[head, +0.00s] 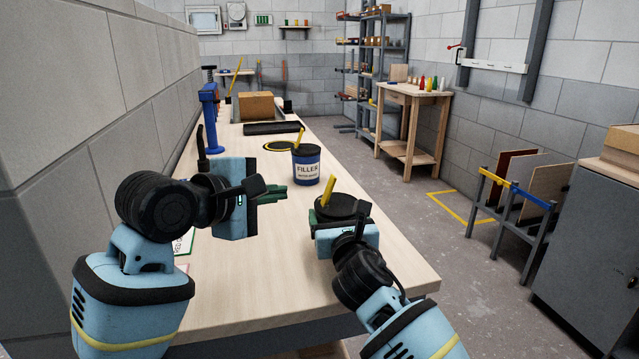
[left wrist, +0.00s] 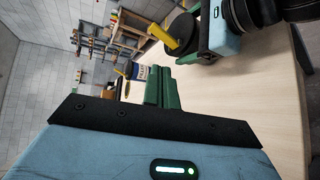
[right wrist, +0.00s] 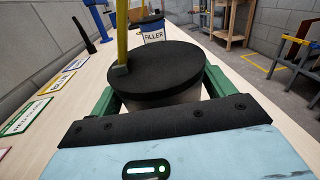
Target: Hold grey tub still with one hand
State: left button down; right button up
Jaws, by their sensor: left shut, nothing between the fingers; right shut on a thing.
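The grey tub (right wrist: 188,97) stands on the workbench under a round black lid (right wrist: 158,75); the lid also shows in the head view (head: 345,207). A yellow-handled tool (head: 328,191) stands up at the lid's edge. My right gripper (head: 342,216) is shut on the tub, with one green finger on either side in the right wrist view. Most of the tub's body is hidden by the lid and gripper. My left gripper (head: 276,194) is shut and empty above the bench, left of the tub. Its green fingertips meet in the left wrist view (left wrist: 161,88).
A blue-and-white FILLER tin (head: 306,168) with a dark top stands behind the tub. A blue clamp (head: 210,115), a dark tray (head: 273,128) and a cardboard box (head: 256,105) are farther back. Coloured cards (right wrist: 25,117) lie along the left. The bench front (head: 270,290) is clear.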

aim_at(328, 192)
pick_arm(q)
jog(key=s+r+m+t+y, duration=0.1)
jog(key=s+r+m+t, duration=0.1)
jog(key=m, duration=0.1)
jog(key=shift+s+a+r+y, duration=0.2)
jog(key=shift+s+y, duration=0.1)
jog(key=shift+y, duration=0.1)
jog(key=shift+d, duration=0.1)
jog(key=s+d+x, duration=0.1)
jog(key=d+x, duration=0.1)
jog(key=x, duration=1.1)
jog(key=shift+s+f, duration=0.15)
jog(key=shift+f, duration=0.25)
